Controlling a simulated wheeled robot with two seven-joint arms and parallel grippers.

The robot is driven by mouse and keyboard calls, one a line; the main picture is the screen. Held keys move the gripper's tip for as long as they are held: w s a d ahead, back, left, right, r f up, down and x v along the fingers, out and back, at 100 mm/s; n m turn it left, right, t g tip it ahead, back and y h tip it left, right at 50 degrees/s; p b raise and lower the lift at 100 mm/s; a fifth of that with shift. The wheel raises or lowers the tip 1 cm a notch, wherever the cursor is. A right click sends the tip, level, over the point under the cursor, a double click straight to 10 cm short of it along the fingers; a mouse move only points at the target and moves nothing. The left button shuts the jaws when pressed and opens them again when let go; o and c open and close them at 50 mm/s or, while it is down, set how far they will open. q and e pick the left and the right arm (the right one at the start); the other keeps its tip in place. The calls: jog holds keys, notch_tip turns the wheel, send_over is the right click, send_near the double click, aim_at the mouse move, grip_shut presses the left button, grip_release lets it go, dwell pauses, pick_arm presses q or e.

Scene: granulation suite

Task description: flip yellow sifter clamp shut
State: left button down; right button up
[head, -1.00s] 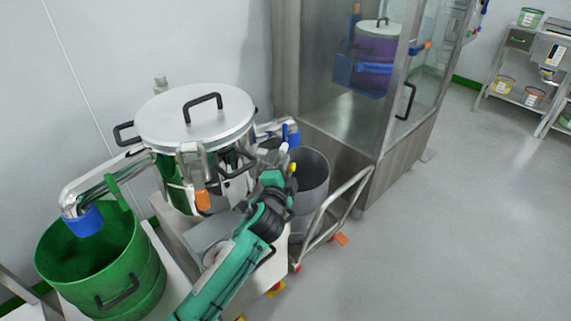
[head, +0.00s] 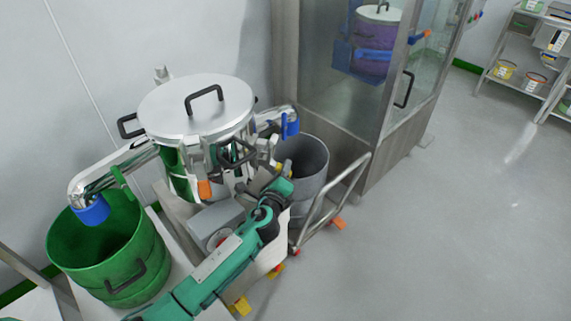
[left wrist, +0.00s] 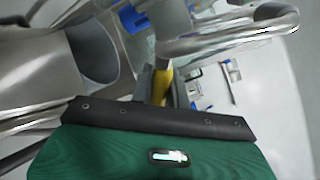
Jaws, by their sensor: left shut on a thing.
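The sifter (head: 195,108) is a round steel machine with a flat lid and a black handle. In the left wrist view the yellow clamp (left wrist: 161,88) shows as a yellow piece between the grey fingers of my left gripper (left wrist: 162,86), which is shut on it. In the head view this gripper (head: 277,171) is at the sifter's right side, above the grey bin's near rim. The clamp is mostly hidden there by my gripper and wrist, so I cannot tell how far it is turned. An orange clamp (head: 204,190) sits on the sifter's front. My right gripper is out of view.
A green bin (head: 108,262) stands under the left spout and a grey bin (head: 312,160) under the right one. A cart's bent steel rail (head: 335,202) runs close to my left arm. A glass-fronted cabinet stands behind. Floor to the right is clear.

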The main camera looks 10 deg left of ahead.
pick_arm(q)
jog(key=shift+w+a+f+m+p, duration=0.1)
jog(key=shift+a+f+m+p, duration=0.3)
jog(key=shift+m, duration=0.75)
jog(key=shift+s+a+f+m+p, duration=0.1)
jog(key=shift+a+f+m+p, duration=0.25)
jog(key=shift+m, duration=0.85)
jog(key=shift+w+a+f+m+p, duration=0.1)
jog(key=shift+a+f+m+p, duration=0.15)
jog(key=shift+a+f+m, duration=0.6)
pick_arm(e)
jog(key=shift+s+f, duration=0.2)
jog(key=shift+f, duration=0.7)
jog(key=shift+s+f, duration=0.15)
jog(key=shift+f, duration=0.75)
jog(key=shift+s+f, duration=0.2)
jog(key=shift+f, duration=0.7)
pick_arm(q)
jog(key=shift+d+r+m, duration=0.25)
jog(key=shift+r+m, duration=0.05)
jog(key=shift+r, duration=0.1)
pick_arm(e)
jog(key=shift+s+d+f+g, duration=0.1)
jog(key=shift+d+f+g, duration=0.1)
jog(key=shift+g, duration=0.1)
